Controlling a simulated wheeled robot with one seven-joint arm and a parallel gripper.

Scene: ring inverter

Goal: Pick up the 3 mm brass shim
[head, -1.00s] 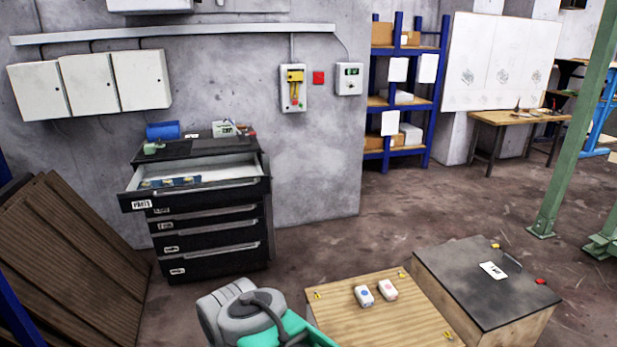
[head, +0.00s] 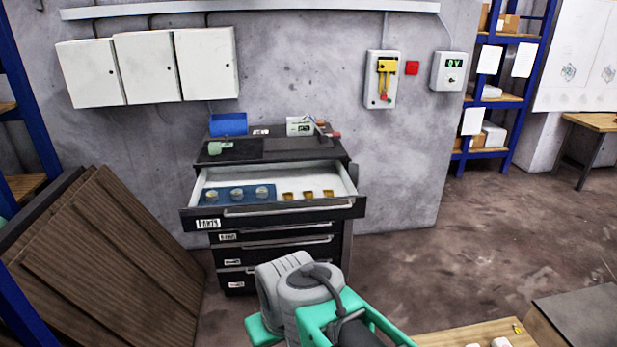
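The top drawer (head: 272,210) of a black cabinet, labelled "PARTS", is pulled open. In its right half lie small brass-coloured pieces (head: 307,195) in a row on the white drawer floor. They look like shims, but they are too small to tell which one is 3 mm. In its left half a blue mat (head: 224,203) bears a row of round pale pieces (head: 237,193). My grey and teal arm shows at the bottom, in front of the cabinet. My gripper is not in view.
On the cabinet top stand a blue cylinder (head: 229,124), a small green item (head: 215,148) and a white-green box (head: 299,126). Brown corrugated panels (head: 110,255) lean at the left. A wooden surface (head: 465,337) and a dark-topped block (head: 585,315) are at the lower right. Floor right of the cabinet is clear.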

